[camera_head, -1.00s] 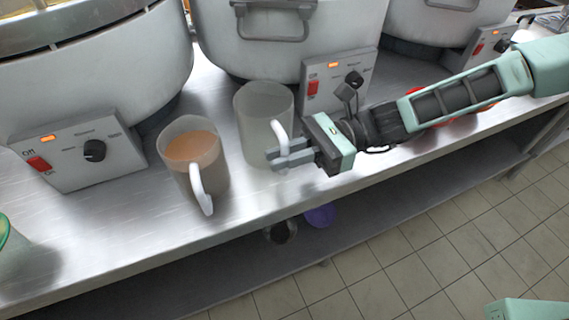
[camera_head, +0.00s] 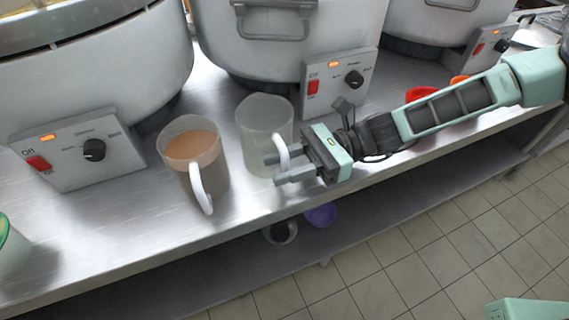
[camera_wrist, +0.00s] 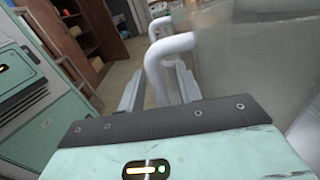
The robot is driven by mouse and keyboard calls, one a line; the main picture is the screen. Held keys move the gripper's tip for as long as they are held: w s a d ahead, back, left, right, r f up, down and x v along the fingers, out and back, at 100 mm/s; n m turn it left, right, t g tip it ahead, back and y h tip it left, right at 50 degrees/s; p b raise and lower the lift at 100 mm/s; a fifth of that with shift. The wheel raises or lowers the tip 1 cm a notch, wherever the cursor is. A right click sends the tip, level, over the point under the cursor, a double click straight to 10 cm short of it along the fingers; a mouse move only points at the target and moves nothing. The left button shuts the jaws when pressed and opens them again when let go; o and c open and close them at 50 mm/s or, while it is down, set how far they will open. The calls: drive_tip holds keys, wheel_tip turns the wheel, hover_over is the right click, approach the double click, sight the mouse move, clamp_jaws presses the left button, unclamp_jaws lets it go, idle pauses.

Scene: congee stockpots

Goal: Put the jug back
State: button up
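A clear, empty-looking jug (camera_head: 262,128) with a white handle stands upright on the steel counter, in front of the middle stockpot. A second jug (camera_head: 193,160), holding orange-brown liquid, stands to its left with its handle towards the front. My gripper (camera_head: 276,168) is at the empty jug's handle, with its fingers spread apart. In the wrist view the white handle (camera_wrist: 160,62) sits between the two open fingers, and the cloudy jug wall (camera_wrist: 250,65) fills the right side. I cannot tell whether a finger touches the handle.
Large stockpots (camera_head: 270,45) with control boxes (camera_head: 338,85) line the back of the counter (camera_head: 120,220). Red (camera_head: 420,94) and orange bowls lie behind my arm. A green-rimmed container (camera_head: 8,245) is at far left. A purple bowl (camera_head: 320,214) sits on the lower shelf.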

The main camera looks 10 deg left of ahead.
drive_tip(key=b+v, duration=0.1)
drive_tip(key=v, duration=1.1)
drive_tip(key=s+n+h, duration=0.5)
drive_tip(key=s+h, duration=0.1)
drive_tip(key=s, duration=0.1)
drive_tip(key=s+d+r+n+t+h, duration=0.6)
drive_tip(key=s+d+n+t+h, duration=0.2)
drive_tip(key=n, duration=0.7)
drive_tip(key=shift+s+d+r+t+h, duration=0.4)
drive_tip(key=shift+s+d+t, duration=0.2)
drive_tip(key=shift+s, duration=0.35)
drive_tip(key=shift+r, duration=0.1)
